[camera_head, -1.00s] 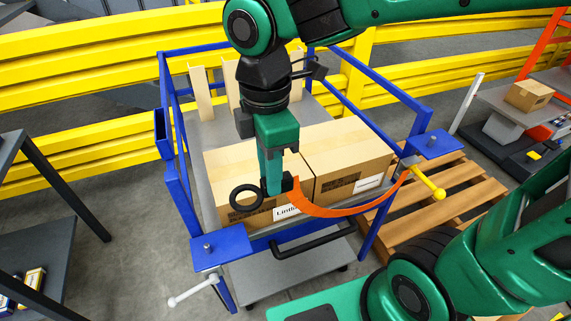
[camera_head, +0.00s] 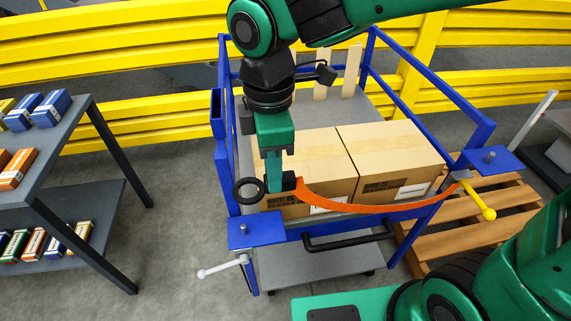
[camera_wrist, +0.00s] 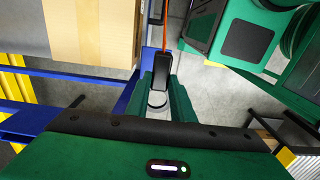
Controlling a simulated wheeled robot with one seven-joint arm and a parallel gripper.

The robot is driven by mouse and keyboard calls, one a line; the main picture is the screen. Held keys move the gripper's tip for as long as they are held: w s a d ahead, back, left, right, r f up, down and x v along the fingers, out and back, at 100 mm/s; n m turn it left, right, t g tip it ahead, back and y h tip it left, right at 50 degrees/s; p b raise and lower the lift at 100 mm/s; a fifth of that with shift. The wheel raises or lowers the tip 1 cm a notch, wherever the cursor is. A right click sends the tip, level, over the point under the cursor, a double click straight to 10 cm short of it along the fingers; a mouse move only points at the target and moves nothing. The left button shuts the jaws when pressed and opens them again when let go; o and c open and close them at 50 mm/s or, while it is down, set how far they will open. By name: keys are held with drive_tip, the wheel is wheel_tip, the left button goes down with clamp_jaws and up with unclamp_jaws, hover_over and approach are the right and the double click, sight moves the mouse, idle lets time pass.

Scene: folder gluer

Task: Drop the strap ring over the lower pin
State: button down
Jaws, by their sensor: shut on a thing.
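My gripper (camera_head: 275,188) is shut on the black end piece of the orange strap (camera_head: 385,207), in front of the cartons. The black strap ring (camera_head: 248,190) sticks out to the left of the fingers, held in the air. A small grey pin (camera_head: 244,228) stands on the blue plate (camera_head: 262,236) at the cart's near left corner. The ring shows above this pin in the picture, apart from it. The strap runs right, sagging, to a yellow-handled fitting (camera_head: 482,204) by the right plate. The wrist view shows the black end piece (camera_wrist: 161,68) between the fingers; the ring is unclear there.
Two cartons (camera_head: 397,165) fill the blue-framed cart. A black handle bar (camera_head: 345,237) and a white lever (camera_head: 220,268) stick out at its front. A second pin (camera_head: 490,154) stands on the right plate. A dark shelf (camera_head: 75,160) with small boxes is at left.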

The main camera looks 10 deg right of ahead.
drive_tip(key=shift+w+a+f, duration=0.1)
drive_tip(key=shift+a+f, duration=0.1)
drive_tip(key=shift+a, duration=1.1)
drive_tip(key=shift+f, duration=5.05)
drive_tip(key=shift+f, duration=2.3)
